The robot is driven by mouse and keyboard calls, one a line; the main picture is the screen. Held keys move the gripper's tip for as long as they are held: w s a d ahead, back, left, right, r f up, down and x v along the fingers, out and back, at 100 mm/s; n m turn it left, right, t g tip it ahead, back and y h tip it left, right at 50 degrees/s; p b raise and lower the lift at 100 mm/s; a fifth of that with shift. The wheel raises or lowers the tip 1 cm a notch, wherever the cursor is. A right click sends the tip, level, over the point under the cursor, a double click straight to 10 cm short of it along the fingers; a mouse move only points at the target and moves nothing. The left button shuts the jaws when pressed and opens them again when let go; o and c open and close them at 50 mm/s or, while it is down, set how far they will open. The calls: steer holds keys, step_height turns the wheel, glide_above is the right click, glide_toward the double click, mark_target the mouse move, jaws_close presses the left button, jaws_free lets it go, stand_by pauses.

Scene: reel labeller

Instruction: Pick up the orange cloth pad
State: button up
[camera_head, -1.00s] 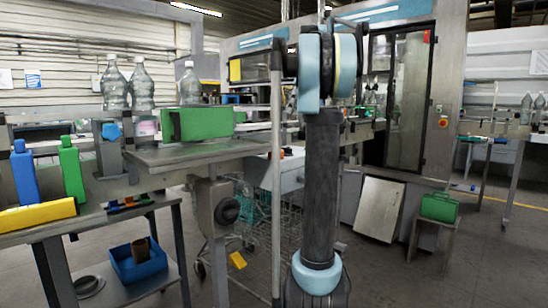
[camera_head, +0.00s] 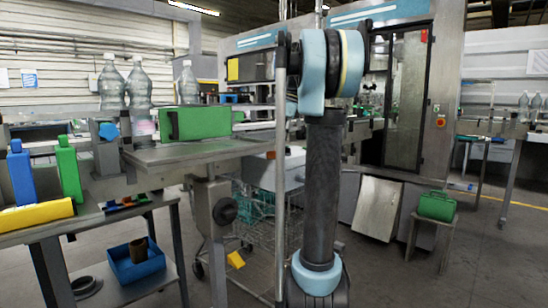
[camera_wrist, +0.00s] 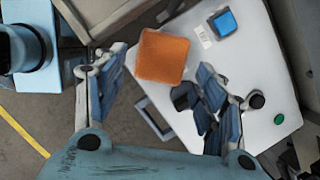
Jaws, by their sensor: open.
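The orange cloth pad (camera_wrist: 163,57) shows in the wrist view as a flat, roughly square piece. It lies on a white surface (camera_wrist: 262,80), near that surface's left edge. My gripper (camera_wrist: 162,66) is open, with one blue-padded finger at the lower left of the pad and the other at its lower right. Nothing is held between the fingers. How high the fingers are above the pad is hard to tell. In the head view my arm covers much of the middle, and neither the gripper nor the pad can be made out clearly there.
A small blue block (camera_wrist: 224,22) lies right of the pad, with a white label (camera_wrist: 202,36) between them. A green button (camera_wrist: 279,119) is farther right. A dark framed item (camera_wrist: 155,118) is below the pad. A wire cart (camera_head: 255,215) stands near my arm.

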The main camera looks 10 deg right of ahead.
mark_target(276, 149)
steer(key=shift+x, duration=2.25)
steer(key=shift+w+a, duration=0.1)
steer(key=shift+w, duration=0.05)
steer(key=c, duration=0.8)
steer(key=shift+r, duration=0.1)
step_height(276, 149, up, 10)
